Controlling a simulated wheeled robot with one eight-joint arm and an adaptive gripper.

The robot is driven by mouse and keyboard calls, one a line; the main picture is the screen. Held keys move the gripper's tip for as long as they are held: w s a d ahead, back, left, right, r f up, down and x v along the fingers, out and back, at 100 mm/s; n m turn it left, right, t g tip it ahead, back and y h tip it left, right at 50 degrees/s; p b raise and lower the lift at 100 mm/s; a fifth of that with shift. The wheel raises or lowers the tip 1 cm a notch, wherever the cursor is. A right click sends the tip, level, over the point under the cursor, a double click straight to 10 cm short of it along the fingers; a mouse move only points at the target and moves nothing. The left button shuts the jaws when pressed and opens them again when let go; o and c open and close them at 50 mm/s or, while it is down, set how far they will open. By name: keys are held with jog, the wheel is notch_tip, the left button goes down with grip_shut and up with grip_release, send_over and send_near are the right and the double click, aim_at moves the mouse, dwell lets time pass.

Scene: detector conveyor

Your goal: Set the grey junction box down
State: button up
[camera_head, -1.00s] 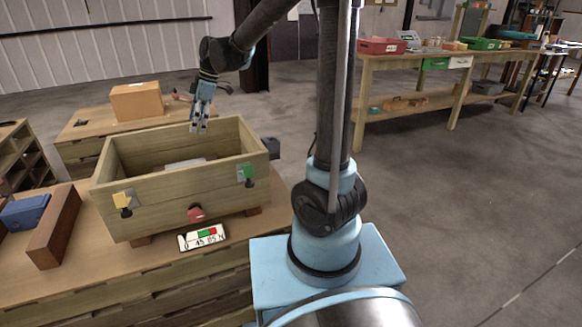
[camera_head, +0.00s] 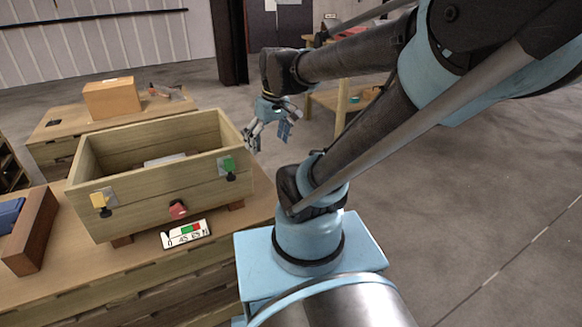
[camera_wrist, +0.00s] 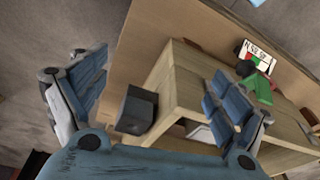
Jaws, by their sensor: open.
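A light grey flat-topped thing lies inside the wooden crate (camera_head: 150,205); it may be the grey junction box (camera_head: 165,159), but the walls hide most of it. A pale part of it shows in the wrist view (camera_wrist: 198,131). A dark grey block (camera_wrist: 137,110) is at the crate's outer end wall; I cannot tell whether it is fixed there. My gripper (camera_head: 267,138) is outside the crate, off its right end. Its fingers are spread in the wrist view (camera_wrist: 158,75), with nothing held between them.
The crate's front carries a yellow tag (camera_head: 99,200), a green tag (camera_head: 229,165) and a red knob (camera_head: 178,208). A numbered label (camera_head: 186,234) lies before it. A brown wooden block (camera_head: 31,232) and a blue box (camera_head: 10,213) are at left. An orange-brown box (camera_head: 112,97) stands behind.

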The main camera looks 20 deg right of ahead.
jog(key=s+d+f+m+h, duration=0.1)
jog(key=s+d+f+m, duration=0.4)
jog(key=s+d, duration=0.1)
jog(key=shift+s+f, duration=0.4)
jog(key=shift+a, duration=0.1)
jog(key=shift+w+f, duration=0.2)
jog(key=shift+w, duration=0.25)
